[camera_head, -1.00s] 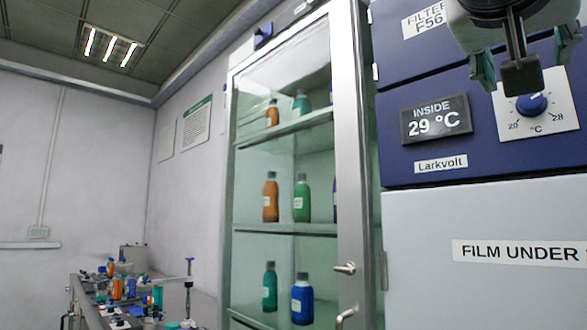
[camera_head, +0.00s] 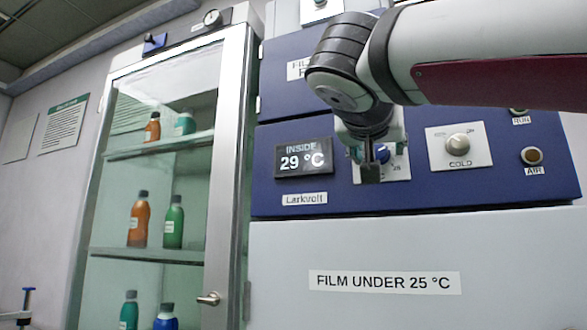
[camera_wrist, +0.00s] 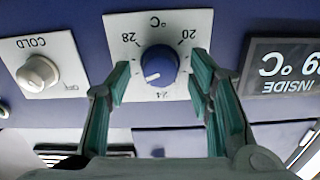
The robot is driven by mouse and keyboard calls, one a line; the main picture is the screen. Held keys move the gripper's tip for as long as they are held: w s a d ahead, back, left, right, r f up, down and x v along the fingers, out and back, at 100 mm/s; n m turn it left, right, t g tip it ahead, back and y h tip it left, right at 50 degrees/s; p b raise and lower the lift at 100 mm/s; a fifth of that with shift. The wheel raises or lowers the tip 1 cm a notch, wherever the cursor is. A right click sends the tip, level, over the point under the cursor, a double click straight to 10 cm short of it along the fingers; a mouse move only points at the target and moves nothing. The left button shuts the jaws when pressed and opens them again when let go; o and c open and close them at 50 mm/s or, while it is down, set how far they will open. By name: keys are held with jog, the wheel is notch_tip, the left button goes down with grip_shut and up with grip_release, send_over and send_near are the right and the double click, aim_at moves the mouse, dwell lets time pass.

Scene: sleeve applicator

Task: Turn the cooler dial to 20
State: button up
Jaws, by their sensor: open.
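The cooler dial is a blue knob (camera_wrist: 160,62) on a white plate marked 20, 24 and 28, upside down in the wrist view. Its white pointer line is directed near the 24 mark, a little toward the 28 side. My gripper (camera_wrist: 160,79) is open, with one green finger on each side of the knob; I cannot tell whether they touch it. In the head view my gripper (camera_head: 372,160) is in front of the dial and hides much of its plate (camera_head: 400,167). The display (camera_head: 303,158) reads INSIDE 29 °C.
A COLD knob (camera_head: 458,145) on a white plate sits right of the dial, with a round AIR button (camera_head: 531,156) beyond it. A glass cabinet (camera_head: 228,180) with bottles stands at the left. A light door labelled FILM UNDER 25 °C (camera_head: 385,282) lies below the panel.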

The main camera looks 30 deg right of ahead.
jog(key=shift+c, duration=0.6)
grip_shut()
